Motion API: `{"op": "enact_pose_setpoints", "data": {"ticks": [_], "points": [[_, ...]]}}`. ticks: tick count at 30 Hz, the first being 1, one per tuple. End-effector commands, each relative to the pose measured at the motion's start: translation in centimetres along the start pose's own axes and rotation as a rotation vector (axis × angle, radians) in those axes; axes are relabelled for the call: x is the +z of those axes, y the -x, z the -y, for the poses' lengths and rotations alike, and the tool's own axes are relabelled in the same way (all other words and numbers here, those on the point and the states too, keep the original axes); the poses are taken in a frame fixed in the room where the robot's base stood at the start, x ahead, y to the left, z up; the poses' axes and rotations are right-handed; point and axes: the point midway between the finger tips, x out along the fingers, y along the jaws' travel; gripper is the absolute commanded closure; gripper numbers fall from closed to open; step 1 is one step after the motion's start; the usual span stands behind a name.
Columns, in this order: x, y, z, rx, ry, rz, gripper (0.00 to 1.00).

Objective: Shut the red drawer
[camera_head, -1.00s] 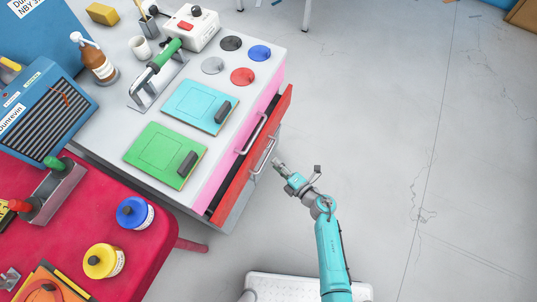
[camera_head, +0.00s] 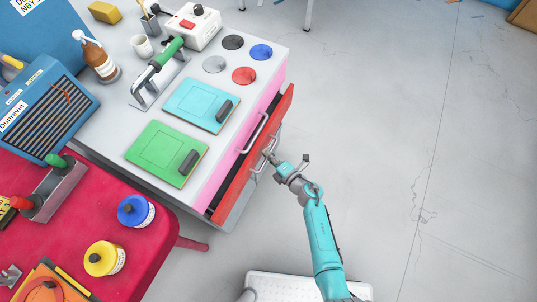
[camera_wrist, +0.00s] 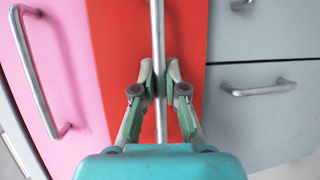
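The red drawer (camera_head: 232,190) is partly open, sticking out from the grey cabinet below the pink drawer (camera_head: 256,128), with a dark gap behind its front. Its metal bar handle (camera_head: 264,153) is on the outer face. My gripper (camera_head: 270,157) is at this handle. In the wrist view, the red front (camera_wrist: 125,60) fills the middle and the handle (camera_wrist: 158,30) runs upright through it. My gripper's fingertips (camera_wrist: 159,82) lie on both sides of the bar, closed onto it. The drawer's inside is mostly hidden.
The cabinet top (camera_head: 200,95) holds a green board (camera_head: 150,150), a blue board (camera_head: 192,100), round discs and a heat tool. A red table (camera_head: 110,215) with jars stands at the lower left. The floor (camera_head: 400,130) at right is clear.

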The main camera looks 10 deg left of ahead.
Motion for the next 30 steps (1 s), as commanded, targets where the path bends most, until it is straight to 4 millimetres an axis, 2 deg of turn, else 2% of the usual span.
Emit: {"op": "enact_pose_setpoints", "data": {"ticks": [8,18,26,27,30], "points": [[-0.1,-0.2,0.0,0.000,0.000,0.000,1.00],[-1.6,-4.0,-0.8,0.000,0.000,0.000,1.00],[-1.7,-4.2,-0.9,0.000,0.000,0.000,1.00],[-1.7,-4.2,-0.9,0.000,0.001,-0.001,0.87],[-1.7,-4.2,-0.9,0.000,0.000,-0.001,0.63]]}}
